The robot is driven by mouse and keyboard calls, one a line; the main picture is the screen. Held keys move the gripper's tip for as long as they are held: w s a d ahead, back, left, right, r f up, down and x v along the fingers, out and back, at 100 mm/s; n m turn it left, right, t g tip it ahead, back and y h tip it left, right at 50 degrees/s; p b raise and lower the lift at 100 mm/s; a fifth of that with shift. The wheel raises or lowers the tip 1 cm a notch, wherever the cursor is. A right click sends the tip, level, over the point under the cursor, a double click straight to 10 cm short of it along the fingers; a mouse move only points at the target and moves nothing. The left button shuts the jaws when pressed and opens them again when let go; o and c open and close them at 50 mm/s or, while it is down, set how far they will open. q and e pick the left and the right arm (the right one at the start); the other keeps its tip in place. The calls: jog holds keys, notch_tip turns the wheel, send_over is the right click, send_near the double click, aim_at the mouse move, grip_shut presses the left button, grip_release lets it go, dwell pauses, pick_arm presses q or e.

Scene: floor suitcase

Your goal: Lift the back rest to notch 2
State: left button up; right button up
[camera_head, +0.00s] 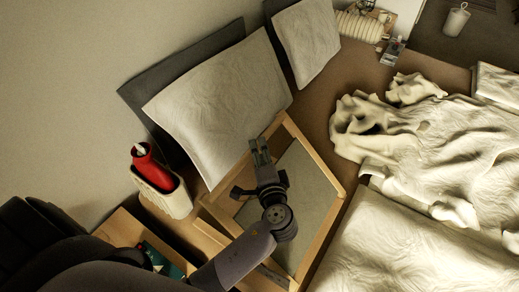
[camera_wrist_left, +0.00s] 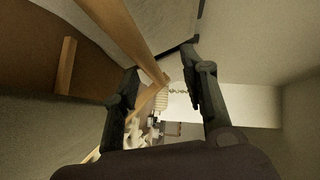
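The back rest looks like a light wooden frame (camera_head: 318,157) around a grey-green panel, in the middle of the head view. It looks tilted, but its notches cannot be made out. My left gripper (camera_head: 260,151) is over the frame, close to its upper bar. In the left wrist view my left gripper (camera_wrist_left: 160,61) has its fingers apart, and a wooden bar (camera_wrist_left: 126,33) crosses the picture between the fingertips. I cannot tell whether it touches them. Nothing is visibly clamped. My left forearm hides the frame's lower left part. My right gripper is not in view.
Pale cushions (camera_head: 222,105) lean on dark panels along the wall. A cream bin with a red bottle (camera_head: 155,170) stands left of the frame. A wooden box (camera_head: 122,231) is at lower left. Rumpled pale bedding (camera_head: 420,140) fills the right.

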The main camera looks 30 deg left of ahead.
pick_arm(q)
jog(key=v, duration=1)
jog(key=shift+s, duration=0.15)
jog(key=shift+d+f, duration=0.1)
